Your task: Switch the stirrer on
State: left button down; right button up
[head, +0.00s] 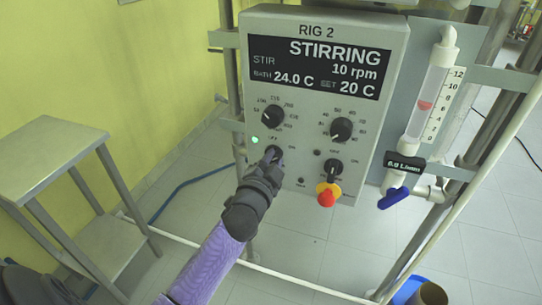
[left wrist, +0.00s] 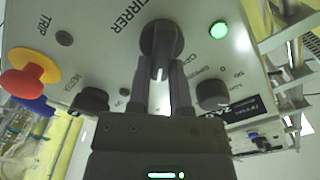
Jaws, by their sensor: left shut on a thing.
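The grey control box (head: 395,50) of RIG 2 hangs on a metal frame. Its display (head: 318,66) reads STIRRING, 10 rpm, bath 24.0 C, set 20 C. My left gripper (head: 270,160) is at a black rotary switch on the lower left of the panel and partly covers it. In the left wrist view my left gripper (left wrist: 161,75) has its two fingers closed on this black switch (left wrist: 160,38), beside the label STIRRER. A green lamp (head: 255,139) next to the switch is lit; it also shows in the left wrist view (left wrist: 218,30). My right gripper is not in view.
Two larger dials (head: 273,117) and (head: 341,129) sit above on the panel. A red emergency button (head: 327,197) with a yellow collar is at lower right. A flow meter (head: 432,90) with a blue valve (head: 393,198) stands right. A metal step stool (head: 50,150) is left.

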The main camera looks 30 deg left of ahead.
pick_arm(q)
jog(key=shift+d+f+m, duration=0.1)
jog(key=shift+m, duration=0.7)
jog(key=c, duration=0.5)
grip_release()
jog(key=shift+c, duration=0.2)
jog(key=p+v, duration=0.2)
jog(key=v, duration=0.8)
